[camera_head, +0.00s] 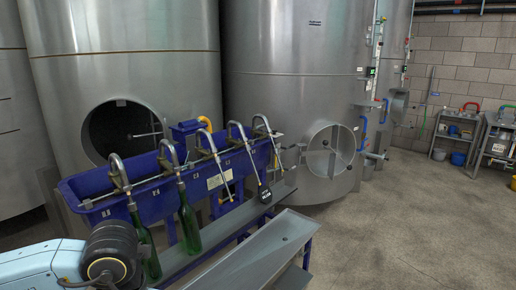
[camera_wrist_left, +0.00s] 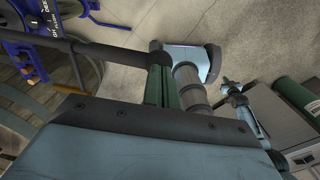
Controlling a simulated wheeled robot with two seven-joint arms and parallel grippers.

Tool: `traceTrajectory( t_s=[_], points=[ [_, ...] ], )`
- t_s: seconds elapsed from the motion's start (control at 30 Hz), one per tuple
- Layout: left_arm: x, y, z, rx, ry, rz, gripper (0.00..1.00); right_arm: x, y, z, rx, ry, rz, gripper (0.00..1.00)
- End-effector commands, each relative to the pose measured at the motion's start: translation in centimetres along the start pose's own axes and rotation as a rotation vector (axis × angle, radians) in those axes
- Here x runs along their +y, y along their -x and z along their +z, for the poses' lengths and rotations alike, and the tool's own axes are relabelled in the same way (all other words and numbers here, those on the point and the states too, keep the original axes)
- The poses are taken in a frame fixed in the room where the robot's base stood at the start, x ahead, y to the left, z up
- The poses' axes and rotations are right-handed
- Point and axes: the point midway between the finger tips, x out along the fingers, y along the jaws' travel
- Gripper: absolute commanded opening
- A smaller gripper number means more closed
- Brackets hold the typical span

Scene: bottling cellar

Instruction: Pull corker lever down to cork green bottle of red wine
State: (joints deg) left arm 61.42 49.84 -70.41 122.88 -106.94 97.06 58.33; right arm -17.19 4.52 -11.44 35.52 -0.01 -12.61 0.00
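Two green bottles hang neck-up under spouts of the blue filling trough in the head view: one bottle (camera_head: 188,222) and a nearer one (camera_head: 147,250), partly behind my left arm. I cannot tell which holds red wine. I cannot make out a corker or its lever for certain. A long dark bar (camera_wrist_left: 110,50) crosses the left of the left wrist view and meets narrow green strips (camera_wrist_left: 158,85) in front of my left gripper's body. I cannot tell whether they touch it. A green cylinder (camera_wrist_left: 300,100) shows at the right edge. My left fingertips are not clear. My right gripper is out of view.
The blue trough (camera_head: 100,183) with several curved spouts stands before large steel tanks (camera_head: 290,55). A grey metal tray (camera_head: 255,255) lies in front of it. Carts (camera_head: 457,132) stand at the far right. The floor (camera_head: 410,220) at right is clear.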

Motion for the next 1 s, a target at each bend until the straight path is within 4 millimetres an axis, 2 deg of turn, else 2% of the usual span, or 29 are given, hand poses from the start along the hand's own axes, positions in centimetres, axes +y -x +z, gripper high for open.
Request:
traceTrajectory(
  t_s=[0.03, 0.23, 0.7, 1.0],
  points=[
    [-0.1, -0.8, -0.1, 0.006, -0.001, 0.0, 0.0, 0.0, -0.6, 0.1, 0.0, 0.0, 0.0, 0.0],
    [-0.2, -2.0, -0.2, 0.008, -0.001, 0.001, 0.0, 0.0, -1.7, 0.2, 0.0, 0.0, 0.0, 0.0],
    [-0.3, -2.3, -0.2, 0.008, 0.0, 0.002, 0.0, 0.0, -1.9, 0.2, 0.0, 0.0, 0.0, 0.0],
    [-0.5, -4.0, -0.2, 0.008, 0.0, 0.002, 0.0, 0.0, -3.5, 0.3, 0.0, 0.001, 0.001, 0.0]
  ],
)
